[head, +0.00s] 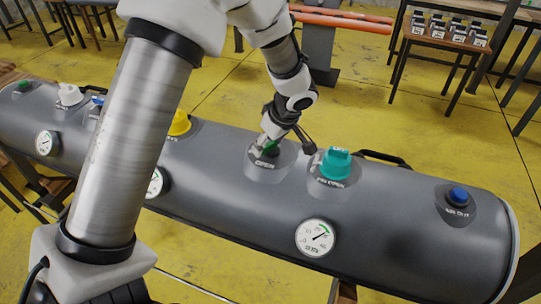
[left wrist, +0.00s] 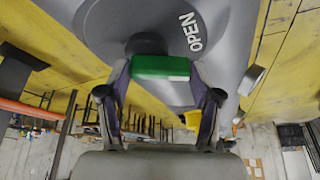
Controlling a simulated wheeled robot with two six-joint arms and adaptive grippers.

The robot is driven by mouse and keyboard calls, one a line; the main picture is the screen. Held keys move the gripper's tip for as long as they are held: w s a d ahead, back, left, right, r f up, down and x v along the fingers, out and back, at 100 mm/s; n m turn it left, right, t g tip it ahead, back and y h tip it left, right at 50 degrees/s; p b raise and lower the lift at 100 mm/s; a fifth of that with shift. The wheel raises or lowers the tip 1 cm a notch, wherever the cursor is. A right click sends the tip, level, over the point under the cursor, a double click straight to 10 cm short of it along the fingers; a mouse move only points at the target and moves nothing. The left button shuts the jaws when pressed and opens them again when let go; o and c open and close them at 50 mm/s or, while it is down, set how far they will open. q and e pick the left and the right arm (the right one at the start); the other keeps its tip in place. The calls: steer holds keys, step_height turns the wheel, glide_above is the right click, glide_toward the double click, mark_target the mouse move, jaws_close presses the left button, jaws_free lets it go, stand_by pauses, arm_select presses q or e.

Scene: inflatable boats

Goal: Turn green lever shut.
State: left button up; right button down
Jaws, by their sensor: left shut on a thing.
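The green lever (head: 270,148) stands on top of the long grey inflatable tube, on a grey patch with lettering in front of it. In the left wrist view the green lever (left wrist: 160,67) lies crosswise between the fingers, and the patch beside it reads OPEN. My left gripper (head: 272,139) is shut on the green lever and partly hides it in the head view. In the left wrist view its two fingers (left wrist: 160,76) press on the lever's two ends. My right gripper is not in view.
Beside the lever are a teal knob (head: 336,166) on the right and a yellow knob (head: 180,122) on the left. A blue knob (head: 458,195) sits near the tube's right end. A round gauge (head: 315,238) is on the near side. A black handle (head: 385,157) is behind.

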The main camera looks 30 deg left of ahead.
arm_select(q)
steer(key=m+b, duration=0.1)
steer(key=m+t+b, duration=0.1)
steer(key=m+b, duration=0.1)
steer(key=f+m+b, duration=0.1)
steer(key=b, duration=0.1)
steer(key=shift+a+m+t+h, duration=0.3)
steer(key=shift+h, duration=0.1)
steer(key=shift+a+r+m+t+b, duration=0.15)
steer(key=shift+m+t+b, duration=0.15)
steer(key=shift+m+b, duration=0.6)
steer(key=m, duration=0.1)
steer(key=m+h, duration=0.1)
steer(key=shift+w+a+r+m+t+b, duration=0.2)
steer(key=shift+m+t+b, duration=0.1)
steer(key=shift+m+b, duration=0.1)
steer(key=shift+w+a+r+m+h+p, duration=0.15)
steer(key=shift+m+h, duration=0.25)
steer(key=shift+m, duration=0.45)
steer(key=shift+w+d+f+m+h+p, duration=0.15)
steer(key=shift+m+h, duration=0.25)
steer(key=shift+m, duration=0.45)
steer(key=shift+a+r+t, duration=0.15)
steer(key=shift+t, duration=0.15)
steer(key=o, duration=1.1)
steer(key=shift+o, duration=0.2)
steer(key=shift+s+r, duration=0.1)
